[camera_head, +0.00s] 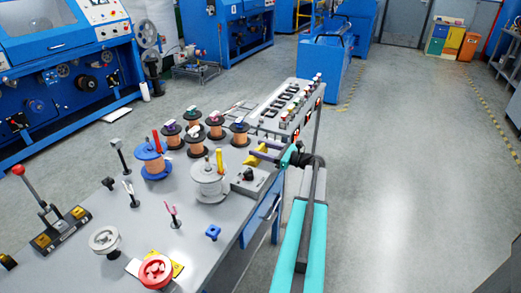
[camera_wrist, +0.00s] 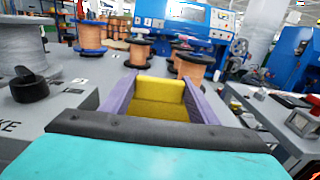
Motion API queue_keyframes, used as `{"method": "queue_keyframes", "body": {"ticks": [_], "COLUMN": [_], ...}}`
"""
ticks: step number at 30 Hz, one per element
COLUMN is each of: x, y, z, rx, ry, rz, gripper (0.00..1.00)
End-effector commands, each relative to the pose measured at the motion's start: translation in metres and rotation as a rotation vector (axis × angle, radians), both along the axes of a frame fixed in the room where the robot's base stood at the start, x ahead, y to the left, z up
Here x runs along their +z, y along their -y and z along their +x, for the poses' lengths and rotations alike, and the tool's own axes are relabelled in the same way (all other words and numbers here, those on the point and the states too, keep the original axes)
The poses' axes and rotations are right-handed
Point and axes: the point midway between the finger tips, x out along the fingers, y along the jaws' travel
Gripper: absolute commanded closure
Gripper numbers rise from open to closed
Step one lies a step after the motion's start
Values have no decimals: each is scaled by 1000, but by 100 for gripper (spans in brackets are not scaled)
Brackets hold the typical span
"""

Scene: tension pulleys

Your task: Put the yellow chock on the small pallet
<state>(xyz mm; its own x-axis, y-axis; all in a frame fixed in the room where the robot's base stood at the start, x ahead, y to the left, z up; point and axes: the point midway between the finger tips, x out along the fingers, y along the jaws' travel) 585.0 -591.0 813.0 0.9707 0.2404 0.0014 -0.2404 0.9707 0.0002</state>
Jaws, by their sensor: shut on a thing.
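The yellow chock (camera_head: 255,158) is at the right side of the grey table, beside the row of copper spools. My gripper (camera_head: 262,151) is shut on it. In the wrist view the chock (camera_wrist: 160,98) sits between the two purple fingers of my gripper (camera_wrist: 160,90), with a finger on each side. The chock appears to be held above the table; the exact gap under it is hard to tell. I cannot make out the small pallet in either view.
Several copper spools (camera_head: 194,142), a blue spool (camera_head: 152,162) and a large grey spool (camera_head: 209,183) stand on the table (camera_head: 75,262). A box with a black knob (camera_head: 249,179) is close to my gripper. A switch panel (camera_head: 285,108) lies behind. The floor at right is clear.

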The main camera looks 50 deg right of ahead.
Motion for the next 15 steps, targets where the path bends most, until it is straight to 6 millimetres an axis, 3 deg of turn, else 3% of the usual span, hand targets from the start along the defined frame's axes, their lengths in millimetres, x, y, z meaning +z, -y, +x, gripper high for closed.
{"method": "queue_keyframes", "body": {"ticks": [1, 2, 5, 15], "x": [-1, -2, -1, 0], "y": [0, 0, 0, 0], "z": [0, 0, 0, 0], "rx": [0, 0, 0, -1], "ry": [1, 0, 0, 0], "rz": [0, 0, 0, 0], "gripper": [75, 44, 27, 27]}}
